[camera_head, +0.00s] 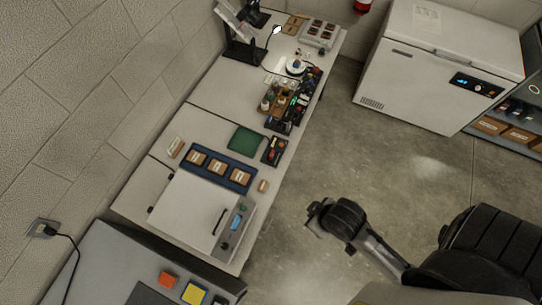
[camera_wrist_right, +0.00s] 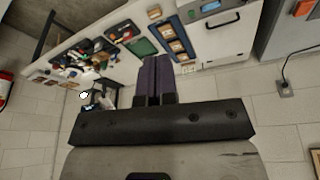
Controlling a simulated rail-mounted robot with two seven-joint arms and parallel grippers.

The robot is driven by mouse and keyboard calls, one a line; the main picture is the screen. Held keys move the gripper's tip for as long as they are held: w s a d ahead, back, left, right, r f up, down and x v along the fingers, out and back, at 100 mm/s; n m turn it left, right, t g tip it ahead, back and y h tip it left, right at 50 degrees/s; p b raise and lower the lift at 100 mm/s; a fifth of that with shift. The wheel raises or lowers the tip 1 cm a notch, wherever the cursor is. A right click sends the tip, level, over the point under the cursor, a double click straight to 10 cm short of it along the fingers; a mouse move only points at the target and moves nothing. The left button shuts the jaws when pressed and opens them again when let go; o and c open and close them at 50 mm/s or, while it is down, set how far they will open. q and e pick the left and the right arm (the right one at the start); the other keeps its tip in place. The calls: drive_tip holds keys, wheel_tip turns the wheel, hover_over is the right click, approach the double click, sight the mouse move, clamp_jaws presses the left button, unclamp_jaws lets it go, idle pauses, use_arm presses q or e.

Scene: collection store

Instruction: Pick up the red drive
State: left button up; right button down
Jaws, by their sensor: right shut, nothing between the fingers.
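A small red-orange block (camera_head: 167,280), which looks like the red drive, lies on the grey surface at the bottom left of the head view. A yellow block (camera_head: 194,292) lies right beside it. A red-orange block also shows at the top right corner of the right wrist view (camera_wrist_right: 302,8). My right gripper (camera_wrist_right: 156,62) is shut and empty, its two dark fingers together. In the head view my right arm reaches in from the lower right and ends over the floor, well apart from the block. My left gripper is not in view.
A long white bench (camera_head: 188,122) runs along the block wall with a white lidded device (camera_head: 188,210), a blue tray (camera_head: 240,181) of small boxes, a green mat (camera_head: 245,140) and clutter. A white chest freezer (camera_head: 420,75) stands at the back right. The floor between is clear.

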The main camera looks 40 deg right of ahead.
drive_tip(key=shift+d, duration=0.1)
drive_tip(key=c, duration=1)
unclamp_jaws()
drive_tip(key=shift+a, duration=0.25)
